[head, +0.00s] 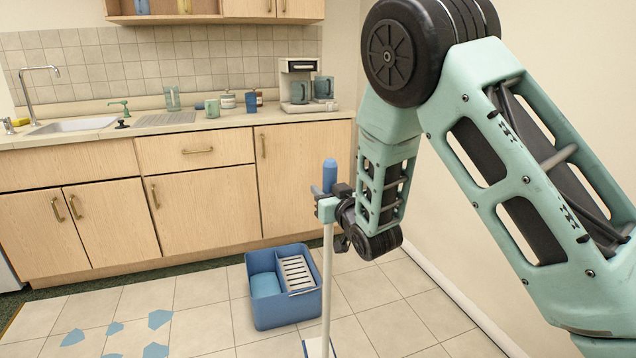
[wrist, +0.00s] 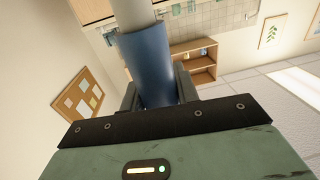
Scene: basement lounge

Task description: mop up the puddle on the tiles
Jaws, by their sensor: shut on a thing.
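My gripper (head: 330,208) is shut on the mop (head: 327,270), just below the blue top end of its pale handle. The mop stands about upright, and its head is mostly cut off at the bottom edge of the head view. In the wrist view the blue part of the mop handle (wrist: 148,62) lies between my two fingers. The puddle shows as several separate blue patches (head: 159,319) on the tiles at lower left, apart from the mop. A blue bucket (head: 288,316) stands behind the mop, with blue water on its left side and a pale slatted wringer (head: 297,273) on its right.
Wooden cabinets (head: 205,210) with a sink (head: 75,125) and a coffee maker (head: 297,82) line the back. A bare wall (head: 460,230) bounds the right side. The tiles between the bucket and the puddle patches look clear.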

